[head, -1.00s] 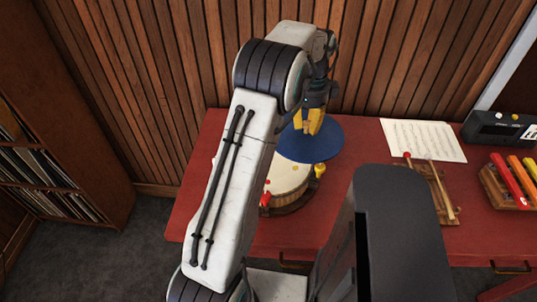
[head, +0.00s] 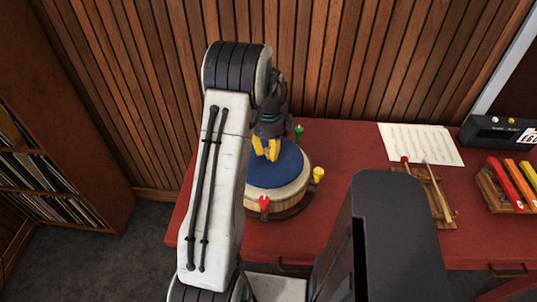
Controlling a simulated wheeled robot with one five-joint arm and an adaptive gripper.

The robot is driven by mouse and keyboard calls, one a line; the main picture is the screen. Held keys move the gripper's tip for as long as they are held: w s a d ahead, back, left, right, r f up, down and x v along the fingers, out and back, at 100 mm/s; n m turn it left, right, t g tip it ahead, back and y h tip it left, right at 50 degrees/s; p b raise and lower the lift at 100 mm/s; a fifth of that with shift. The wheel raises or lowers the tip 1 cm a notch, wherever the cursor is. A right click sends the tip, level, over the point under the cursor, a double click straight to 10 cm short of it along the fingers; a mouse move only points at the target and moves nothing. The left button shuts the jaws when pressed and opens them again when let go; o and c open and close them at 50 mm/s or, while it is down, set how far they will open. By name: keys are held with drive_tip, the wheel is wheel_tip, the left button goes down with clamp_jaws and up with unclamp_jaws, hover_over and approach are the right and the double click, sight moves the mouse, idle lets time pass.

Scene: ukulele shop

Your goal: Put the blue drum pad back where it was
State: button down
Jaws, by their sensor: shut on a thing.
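The blue drum pad (head: 283,172) is a flat round disc. It lies over the top of a round wooden drum (head: 292,195) with a pale rim and coloured tuning pegs, at the left part of the red table. My gripper (head: 266,150) has yellow fingers and is shut on the pad near its upper edge. The pad looks level with the drum head; whether it rests on it or hovers just above I cannot tell. My arm hides the left side of the drum and pad.
The red table (head: 350,210) has free room right of the drum. A music sheet (head: 420,144), a wooden rack with mallets (head: 436,195), a colourful xylophone (head: 515,184) and a black device (head: 500,131) stand at the right. A slatted wall (head: 345,60) rises behind.

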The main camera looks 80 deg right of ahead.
sight(268, 150)
drive_tip(key=shift+f, duration=1.1)
drive_tip(key=c, duration=1.1)
unclamp_jaws()
drive_tip(key=shift+c, duration=0.2)
drive_tip(key=shift+r, duration=0.15)
wheel_tip(268, 150, up, 12)
drive_tip(key=shift+f, duration=0.15)
